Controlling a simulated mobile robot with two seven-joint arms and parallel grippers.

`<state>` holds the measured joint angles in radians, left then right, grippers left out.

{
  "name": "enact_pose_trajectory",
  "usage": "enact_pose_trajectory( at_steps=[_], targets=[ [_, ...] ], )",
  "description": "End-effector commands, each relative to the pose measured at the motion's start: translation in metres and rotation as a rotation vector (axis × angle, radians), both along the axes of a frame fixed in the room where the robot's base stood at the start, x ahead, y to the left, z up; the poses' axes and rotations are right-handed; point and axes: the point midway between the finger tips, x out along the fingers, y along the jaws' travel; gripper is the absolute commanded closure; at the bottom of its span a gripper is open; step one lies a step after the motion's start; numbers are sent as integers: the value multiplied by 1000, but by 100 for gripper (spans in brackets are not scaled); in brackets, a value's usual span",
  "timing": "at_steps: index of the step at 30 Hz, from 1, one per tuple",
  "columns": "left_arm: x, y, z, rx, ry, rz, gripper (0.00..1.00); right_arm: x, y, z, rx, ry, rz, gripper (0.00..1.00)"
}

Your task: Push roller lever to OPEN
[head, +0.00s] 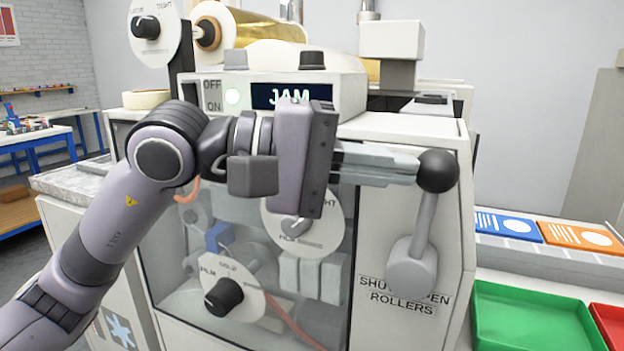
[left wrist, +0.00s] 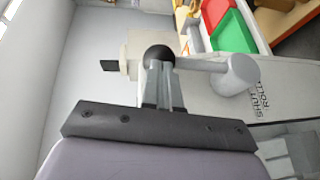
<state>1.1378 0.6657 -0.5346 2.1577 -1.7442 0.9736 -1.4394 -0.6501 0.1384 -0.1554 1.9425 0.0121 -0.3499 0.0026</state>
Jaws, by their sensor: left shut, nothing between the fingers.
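The roller lever (head: 424,222) is a grey arm with a black ball knob (head: 437,171) on the right of the machine's front. It stands nearly upright, tilted a little right, above the partly hidden label "SHUT / OPEN ROLLERS" (head: 402,298). My left gripper (head: 415,167) is shut and empty, with its fingertips at the left side of the knob. In the left wrist view the fingertips (left wrist: 162,68) meet or nearly meet the black knob (left wrist: 159,54); contact is hard to tell. My right gripper is not in view.
The machine's display (head: 290,96) reads "JAM". A clear front cover (head: 180,275) with dials behind my arm spans the machine's front. A green tray (head: 530,318) and a red tray (head: 610,322) lie to the right, below blue and orange cards (head: 580,236).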

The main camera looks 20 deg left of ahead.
Motion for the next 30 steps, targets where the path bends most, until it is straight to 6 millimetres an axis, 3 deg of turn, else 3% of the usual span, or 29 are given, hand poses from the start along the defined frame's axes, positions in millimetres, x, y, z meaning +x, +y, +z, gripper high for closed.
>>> enact_pose_trajectory(
  at_steps=[1,6,10,15,30],
  targets=[
    [-1,-7,7,48,-7,-2,100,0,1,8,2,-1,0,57],
    [-1,-28,7,194,-10,-3,100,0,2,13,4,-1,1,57],
    [-2,-42,4,184,-8,-2,100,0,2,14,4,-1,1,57],
    [-3,-58,4,293,-14,-2,100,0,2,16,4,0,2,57],
    [-3,-76,-3,434,-14,-3,100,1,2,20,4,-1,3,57]
  ],
)
